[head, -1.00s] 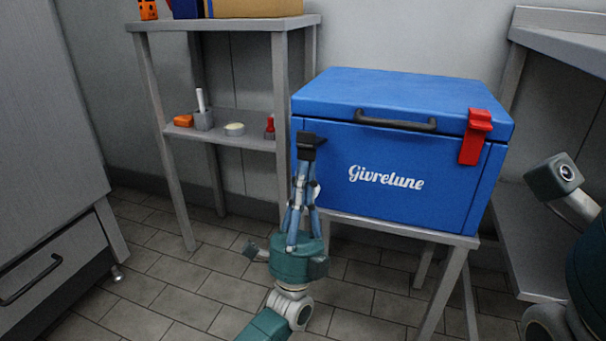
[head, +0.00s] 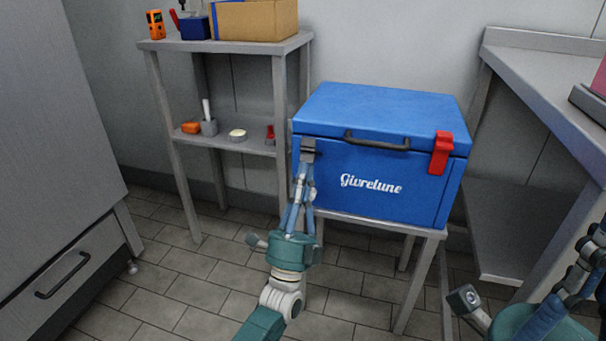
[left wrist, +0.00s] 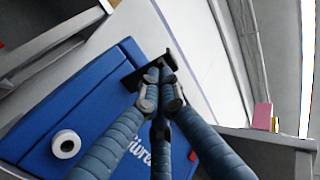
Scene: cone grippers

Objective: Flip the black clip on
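A blue cooler box (head: 372,150) with a closed lid stands on a grey stand. A red clip (head: 441,153) sits across its lid seam at the right. The black clip (head: 308,150) is at the front face's left end, close under the seam; it also shows in the left wrist view (left wrist: 140,75). My left gripper (head: 306,164) reaches up from below, its fingers (left wrist: 158,78) drawn together on the black clip. Whether the clip touches the lid I cannot tell. My right gripper (head: 590,250) is at the lower right, partly cut off.
A black handle (head: 377,142) runs along the lid front. A white round cap (left wrist: 66,144) is on the box. A grey shelf (head: 225,44) with small items stands left, a cabinet (head: 70,130) further left, a grey table (head: 540,75) right. The floor in front shows free room.

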